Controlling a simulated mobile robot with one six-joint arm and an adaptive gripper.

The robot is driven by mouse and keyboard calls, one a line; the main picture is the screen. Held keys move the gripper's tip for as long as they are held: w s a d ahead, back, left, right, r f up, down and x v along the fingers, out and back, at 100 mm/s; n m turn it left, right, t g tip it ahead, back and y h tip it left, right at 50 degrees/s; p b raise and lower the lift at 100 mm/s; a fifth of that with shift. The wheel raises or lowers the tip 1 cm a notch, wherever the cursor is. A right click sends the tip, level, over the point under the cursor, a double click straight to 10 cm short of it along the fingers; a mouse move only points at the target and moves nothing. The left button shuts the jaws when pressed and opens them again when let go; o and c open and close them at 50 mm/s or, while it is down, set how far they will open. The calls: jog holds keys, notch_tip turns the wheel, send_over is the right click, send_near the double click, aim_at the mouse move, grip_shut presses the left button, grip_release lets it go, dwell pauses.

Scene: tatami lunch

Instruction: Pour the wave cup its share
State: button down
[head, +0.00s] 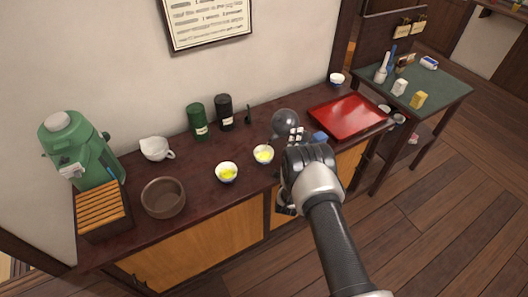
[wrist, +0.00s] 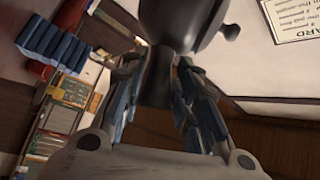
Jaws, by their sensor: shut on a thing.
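My gripper (head: 297,146) is shut on the handle of a dark grey round pot (head: 285,122). In the wrist view the pot (wrist: 178,25) stands out beyond the fingers (wrist: 165,88), with a small knob on its side. It is above the counter, close to the right of two white cups. The left cup (head: 227,173) and the right cup (head: 263,155) both hold yellow-green liquid. Another small white cup (head: 337,79) stands at the back, past the red tray. Wave markings are too small to make out on any cup.
A red tray (head: 352,113) lies to the right. A blue thing (head: 320,137) is partly hidden by my gripper. A brown bowl (head: 163,198), white pitcher (head: 155,149), green dispenser (head: 80,150) and two dark canisters (head: 197,121) stand left. A green-topped side table (head: 432,85) is far right.

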jog(key=shift+r+t, duration=0.25)
jog(key=shift+t, duration=0.05)
dwell(0.7)
jog(key=shift+w+a+n, duration=0.1)
jog(key=shift+w+n, duration=0.15)
jog(key=shift+n, duration=0.15)
jog(key=shift+s+r, duration=0.1)
jog(key=shift+r, duration=0.1)
